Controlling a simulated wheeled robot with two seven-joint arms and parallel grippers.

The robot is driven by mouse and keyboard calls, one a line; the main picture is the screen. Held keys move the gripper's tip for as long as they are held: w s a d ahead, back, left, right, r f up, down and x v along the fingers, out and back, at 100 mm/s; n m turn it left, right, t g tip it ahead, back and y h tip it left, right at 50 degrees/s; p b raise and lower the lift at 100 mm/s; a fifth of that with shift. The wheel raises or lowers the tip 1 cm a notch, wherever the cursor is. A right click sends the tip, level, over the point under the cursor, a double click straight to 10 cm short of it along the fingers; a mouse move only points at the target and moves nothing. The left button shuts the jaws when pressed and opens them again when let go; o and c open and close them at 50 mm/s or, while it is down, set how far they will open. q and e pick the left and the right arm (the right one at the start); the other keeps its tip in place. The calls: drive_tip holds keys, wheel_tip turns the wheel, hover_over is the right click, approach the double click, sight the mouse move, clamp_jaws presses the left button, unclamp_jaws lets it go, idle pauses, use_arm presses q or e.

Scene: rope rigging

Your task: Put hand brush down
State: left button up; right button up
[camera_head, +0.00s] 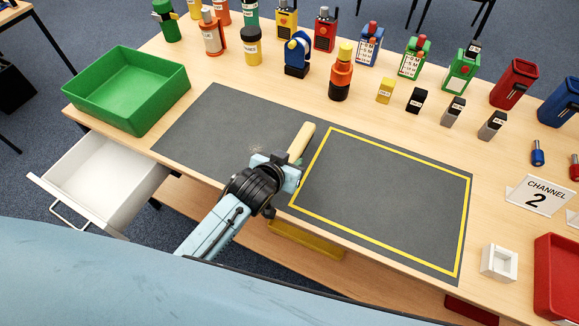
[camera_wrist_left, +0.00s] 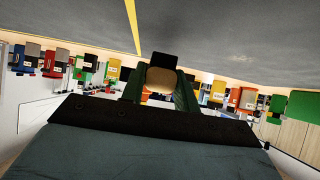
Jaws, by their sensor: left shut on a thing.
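The hand brush's cream handle (camera_head: 301,141) sticks out beyond my left gripper (camera_head: 284,168), toward the back of the table. The gripper is shut on the brush above the grey mat (camera_head: 205,125), near the left edge of the yellow outline (camera_head: 312,165). Its jaws hide the rest of the brush. In the left wrist view a rounded tan end with a dark part (camera_wrist_left: 160,77) shows between the fingers. I cannot tell whether the brush touches the mat. My right gripper is not in view.
A green tray (camera_head: 150,62) stands at left above an open white drawer (camera_head: 95,192). Bottles, radios and small boxes line the back. A Channel 2 sign (camera_head: 540,195), a white block (camera_head: 499,262) and a red bin (camera_head: 560,245) stand at right. The outlined area is clear.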

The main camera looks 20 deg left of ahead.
use_arm(q)
drive_tip(key=shift+f, duration=1.3)
drive_tip(key=shift+f+b, duration=0.1)
drive_tip(key=shift+b, duration=0.2)
drive_tip(key=o, duration=1.1)
